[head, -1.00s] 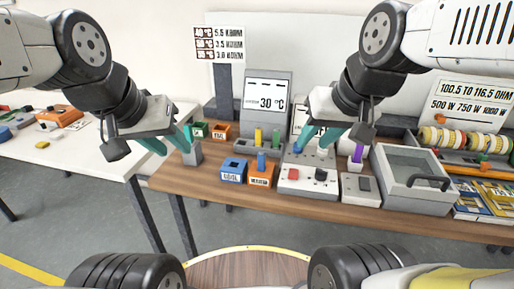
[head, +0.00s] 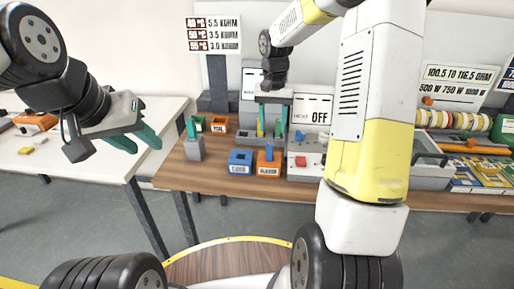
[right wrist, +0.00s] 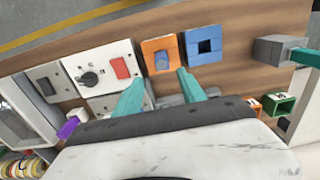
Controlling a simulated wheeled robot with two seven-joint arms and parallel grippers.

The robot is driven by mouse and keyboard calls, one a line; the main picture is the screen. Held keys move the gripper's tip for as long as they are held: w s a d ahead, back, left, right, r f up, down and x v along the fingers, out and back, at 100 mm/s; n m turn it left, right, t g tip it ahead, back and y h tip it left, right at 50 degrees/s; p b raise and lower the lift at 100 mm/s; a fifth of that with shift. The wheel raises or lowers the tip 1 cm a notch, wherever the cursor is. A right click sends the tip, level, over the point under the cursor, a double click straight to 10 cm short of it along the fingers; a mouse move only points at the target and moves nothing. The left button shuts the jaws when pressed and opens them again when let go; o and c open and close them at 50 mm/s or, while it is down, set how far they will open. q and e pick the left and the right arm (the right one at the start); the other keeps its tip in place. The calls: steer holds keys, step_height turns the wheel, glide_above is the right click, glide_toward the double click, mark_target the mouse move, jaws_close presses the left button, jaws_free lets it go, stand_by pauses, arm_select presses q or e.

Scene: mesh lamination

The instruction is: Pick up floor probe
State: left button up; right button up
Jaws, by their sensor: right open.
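I cannot tell by label which probe is the floor probe; the small labels are too blurred to read. A blue peg (head: 269,152) stands in an orange holder (head: 268,170), beside a blue holder (head: 240,169) with a dark hole. A teal stick (head: 190,128) stands in a grey block (head: 194,149). My right gripper (head: 271,118) is open above the bench near the sticks; in the right wrist view its fingers (right wrist: 160,92) are apart, with the orange holder beyond. My left gripper (head: 136,140) is open and empty, left of the bench.
A grey box with a red button (head: 301,161) stands right of the holders. A display reading OFF (head: 312,110) is behind it. My right arm hides part of the bench. Small green (head: 199,124) and orange (head: 219,124) boxes stand at the back left. A white table (head: 90,160) is at left.

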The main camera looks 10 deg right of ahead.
mark_target(270, 143)
steer(key=f, duration=0.7)
steer(key=shift+s+a+f, duration=0.25)
steer(key=shift+a+f, duration=0.05)
steer(key=shift+a, duration=0.1)
jaws_close()
stand_by(1.0)
